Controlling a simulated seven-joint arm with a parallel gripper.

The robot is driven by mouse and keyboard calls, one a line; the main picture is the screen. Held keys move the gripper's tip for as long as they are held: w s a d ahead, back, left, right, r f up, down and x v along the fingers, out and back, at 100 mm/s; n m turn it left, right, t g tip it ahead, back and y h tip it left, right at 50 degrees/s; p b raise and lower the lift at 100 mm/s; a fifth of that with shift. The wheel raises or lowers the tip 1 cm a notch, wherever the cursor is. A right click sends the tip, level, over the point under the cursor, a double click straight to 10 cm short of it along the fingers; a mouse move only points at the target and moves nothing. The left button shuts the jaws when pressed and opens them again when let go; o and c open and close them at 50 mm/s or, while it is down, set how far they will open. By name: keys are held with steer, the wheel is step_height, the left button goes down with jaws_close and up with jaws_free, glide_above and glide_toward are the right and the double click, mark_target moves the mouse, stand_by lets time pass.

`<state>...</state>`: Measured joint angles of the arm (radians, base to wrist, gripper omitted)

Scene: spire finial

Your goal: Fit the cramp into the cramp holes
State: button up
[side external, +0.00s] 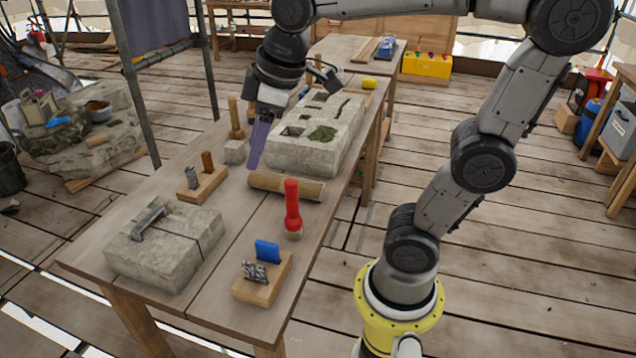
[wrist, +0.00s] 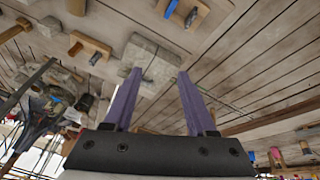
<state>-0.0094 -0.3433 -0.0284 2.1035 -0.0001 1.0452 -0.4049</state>
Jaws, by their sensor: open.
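The cramp (side external: 149,222) is a grey metal staple-shaped bar on top of the near stone block (side external: 165,255). I cannot tell whether its legs are in the cramp holes, and the holes are not clearly visible. A dark joint line crosses the block's top. The same block shows between and beyond my fingers in the wrist view (wrist: 150,58), where the cramp is not clear. My gripper (side external: 255,165) has purple fingers, apart and empty in the wrist view (wrist: 160,72). It hangs above the table, behind and right of the block, well away from the cramp.
A wooden roller (side external: 287,187) and red-handled tool (side external: 292,205) lie right of the block. Two small wooden holders (side external: 203,186) (side external: 263,283) stand nearby. A larger carved stone (side external: 310,145) and a mallet (side external: 236,125) are near my gripper. Bare tabletop (side external: 235,220) lies between.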

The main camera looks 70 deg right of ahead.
steer(key=s+f+m+t, duration=0.1)
steer(key=s+f+m, duration=0.3)
steer(key=s, duration=0.6)
step_height(320, 180, down, 2)
steer(key=shift+s+f+m, duration=0.1)
steer(key=shift+s+m, duration=0.05)
steer(key=shift+m, duration=0.25)
steer(key=shift+d, duration=0.1)
